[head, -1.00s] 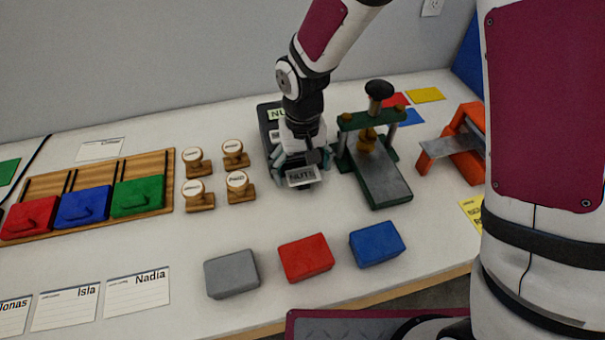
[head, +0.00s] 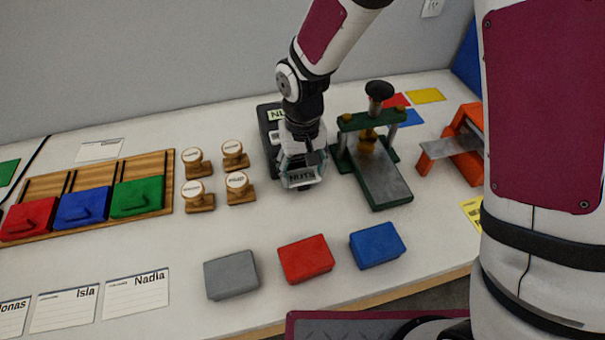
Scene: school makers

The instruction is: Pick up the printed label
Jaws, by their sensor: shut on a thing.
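The printed label (head: 301,178) is a small pale tag reading "NUTS", in the head view just right of the middle. My gripper (head: 301,184) is shut on it, with its fingers at the label's two sides. The dark label printer (head: 268,140) stands right behind my gripper and is partly hidden by it. A label strip shows on the printer's top. I cannot tell whether the held label still touches the printer.
A green press (head: 380,178) stands close to the right of my gripper. Several wooden stamps (head: 238,184) stand to the left. Grey (head: 231,274), red (head: 306,258) and blue (head: 377,244) blocks lie in front. An orange tool (head: 455,150) is farther right. Bare tabletop lies between gripper and blocks.

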